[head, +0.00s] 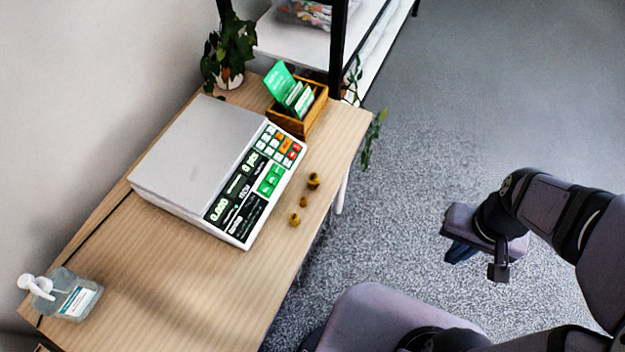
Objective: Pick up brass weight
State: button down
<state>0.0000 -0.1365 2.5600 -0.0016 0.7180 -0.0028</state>
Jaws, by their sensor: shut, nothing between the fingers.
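Three small brass weights stand on the wooden table near its right edge, beside the scale: a larger one (313,181) at the back, a small one (303,202) in the middle and another (294,219) at the front. The scale (195,150) has a flat, empty grey platform and a keypad with a display that appears to read 0.000. My gripper (478,264) is off to the right, over the floor, well apart from the table and the weights. It is shut and holds nothing.
A wooden box (318,108) with green and white cards stands behind the scale. A potted plant (230,55) is at the back left, by a dark-framed shelf (297,38). The table's front (190,285) is clear.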

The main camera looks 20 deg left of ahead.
jog(key=c, duration=1.5)
grip_release()
